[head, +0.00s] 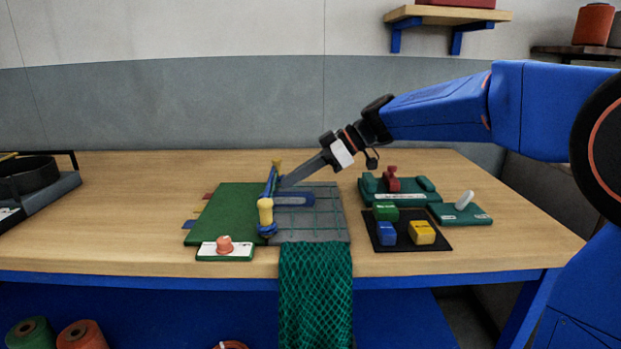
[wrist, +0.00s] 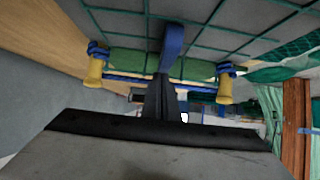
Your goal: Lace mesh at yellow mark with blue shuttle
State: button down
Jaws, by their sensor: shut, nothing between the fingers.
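The green mesh (head: 325,205) is spread over a grey board, and its loose end (head: 316,290) hangs over the table's front edge. The blue shuttle (head: 295,200) lies on the board by the mesh's left side; it also shows in the wrist view (wrist: 172,45). My gripper (head: 282,186) is shut and empty, its tips low over the board, right by the shuttle. In the wrist view the shut fingers (wrist: 160,90) point towards the shuttle; whether they touch it I cannot tell. A blue bar with yellow ends (head: 265,212) stands just left. I cannot make out a separate yellow mark on the mesh.
A green mat (head: 228,212) lies left of the board, with a card bearing a pink knob (head: 224,244) in front. To the right are a dark mat (head: 404,240) with green, blue and yellow blocks, a green holder (head: 415,197) with a red piece, and a green plate (head: 477,217).

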jog(key=shift+f, duration=0.9)
jog(key=shift+s, duration=0.1)
jog(key=shift+d+f, duration=0.1)
jog(key=shift+d, duration=0.95)
jog(key=shift+r, duration=0.65)
jog(key=shift+r, duration=0.1)
